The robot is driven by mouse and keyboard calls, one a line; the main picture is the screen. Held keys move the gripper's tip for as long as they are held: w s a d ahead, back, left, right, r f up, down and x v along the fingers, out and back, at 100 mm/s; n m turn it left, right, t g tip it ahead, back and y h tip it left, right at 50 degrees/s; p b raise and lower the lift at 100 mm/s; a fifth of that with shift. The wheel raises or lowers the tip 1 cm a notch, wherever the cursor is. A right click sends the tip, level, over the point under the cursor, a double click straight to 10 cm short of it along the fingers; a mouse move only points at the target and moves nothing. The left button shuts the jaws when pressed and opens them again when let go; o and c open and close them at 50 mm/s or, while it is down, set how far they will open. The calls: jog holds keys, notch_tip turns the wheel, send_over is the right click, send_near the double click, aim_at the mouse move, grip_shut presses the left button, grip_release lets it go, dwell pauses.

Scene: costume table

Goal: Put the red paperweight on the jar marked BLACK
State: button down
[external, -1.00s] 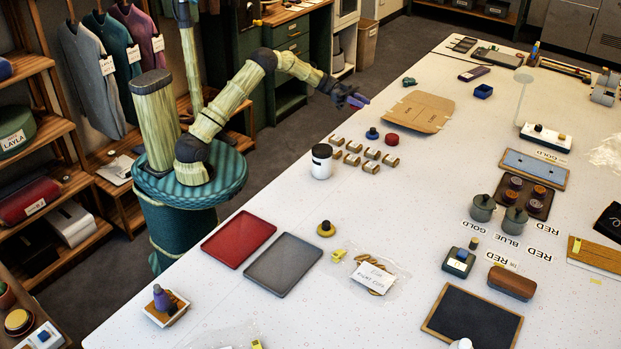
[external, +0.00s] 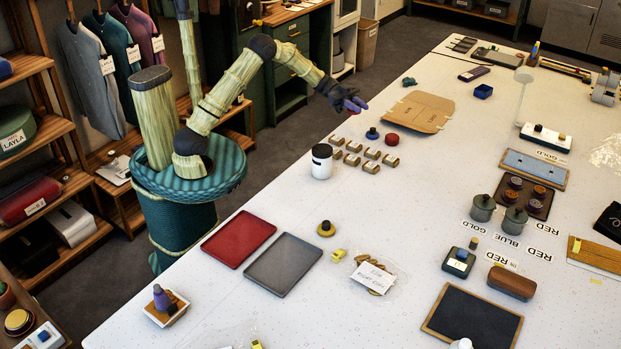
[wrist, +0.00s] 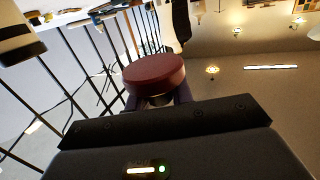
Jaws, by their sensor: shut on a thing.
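My gripper (external: 352,104) is raised in the air beyond the near-left table edge, its purple fingers pointing right and slightly down. In the wrist view it is shut on a dark red round disc, the red paperweight (wrist: 155,73); the grip itself is mostly hidden behind the disc and my gripper body. In the external view the held piece is too small to make out. A white jar with a black lid (external: 321,162) stands upright on the table, below and left of my gripper. No lettering on it is readable, so I cannot confirm it is marked BLACK.
Several small brown boxes (external: 371,167) stand right of the jar. A blue knobbed piece (external: 372,134) and a red round piece (external: 391,139) stand behind them, near a flat cardboard sheet (external: 419,111). Red (external: 239,238) and grey (external: 283,265) trays lie in front.

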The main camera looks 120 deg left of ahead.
jog(key=w+d+r+m+g+h+p, duration=0.15)
jog(key=d+r+p, duration=0.3)
jog(key=d, duration=0.95)
notch_tip(320, 180, up, 3)
jog(key=m+h+p, duration=0.2)
jog(key=h, duration=0.1)
send_over(325, 152)
jog(key=shift+r+g, duration=0.15)
jog(key=shift+g, duration=0.2)
jog(key=shift+f, duration=2.95)
jog(key=shift+f, duration=2.05)
